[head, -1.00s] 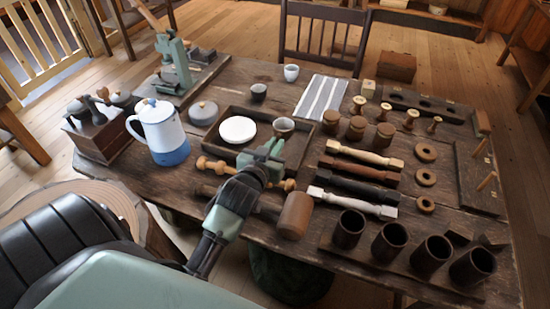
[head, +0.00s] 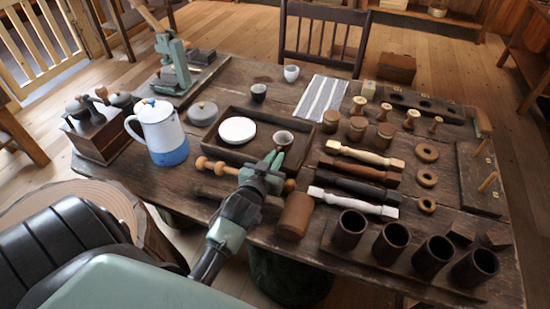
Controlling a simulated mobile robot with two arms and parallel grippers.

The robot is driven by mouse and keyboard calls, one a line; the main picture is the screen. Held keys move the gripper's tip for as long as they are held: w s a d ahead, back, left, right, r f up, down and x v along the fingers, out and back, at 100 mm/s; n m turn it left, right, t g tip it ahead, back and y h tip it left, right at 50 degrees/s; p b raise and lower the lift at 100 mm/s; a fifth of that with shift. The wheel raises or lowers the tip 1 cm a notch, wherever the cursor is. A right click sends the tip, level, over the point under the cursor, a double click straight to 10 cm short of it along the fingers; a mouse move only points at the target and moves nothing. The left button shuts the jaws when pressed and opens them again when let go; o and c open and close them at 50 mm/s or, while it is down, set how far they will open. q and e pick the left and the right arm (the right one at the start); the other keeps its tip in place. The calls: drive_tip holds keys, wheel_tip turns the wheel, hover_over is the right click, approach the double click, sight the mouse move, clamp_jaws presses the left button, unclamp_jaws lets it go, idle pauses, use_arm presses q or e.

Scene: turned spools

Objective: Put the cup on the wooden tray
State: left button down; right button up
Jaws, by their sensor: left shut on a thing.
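The cup (head: 284,138), pale-rimmed and reddish-brown inside, is upright at the right end of the wooden tray (head: 222,148). My left gripper (head: 275,160) reaches in from the near side and is shut on the cup. The fingers partly hide its near side, and I cannot tell whether its base touches the tray floor. The tray is dark, shallow and rectangular, and a round white dish (head: 237,130) lies in it. My right gripper is not in view.
A white and blue pot (head: 160,130) stands left of the tray. A dark cup (head: 258,92) and a white cup (head: 291,73) stand behind it. A mallet (head: 295,216) and a turned wooden piece (head: 215,166) lie in front. Spindles (head: 360,152) and dark cylinders (head: 348,229) crowd the right.

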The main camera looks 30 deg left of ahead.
use_arm(q)
drive_tip(key=shift+s+f, duration=0.1)
drive_tip(key=shift+f, duration=0.15)
drive_tip(key=c, duration=1.5)
unclamp_jaws()
drive_tip(key=shift+f, duration=0.1)
drive_tip(key=shift+d+f, duration=0.1)
drive_tip(key=shift+r, duration=0.3)
drive_tip(key=shift+s+r, duration=0.2)
drive_tip(key=shift+s, duration=0.1)
drive_tip(key=v, duration=0.7)
drive_tip(key=r+v, duration=0.1)
drive_tip(key=v, duration=0.3)
drive_tip(key=shift+s+d, duration=0.1)
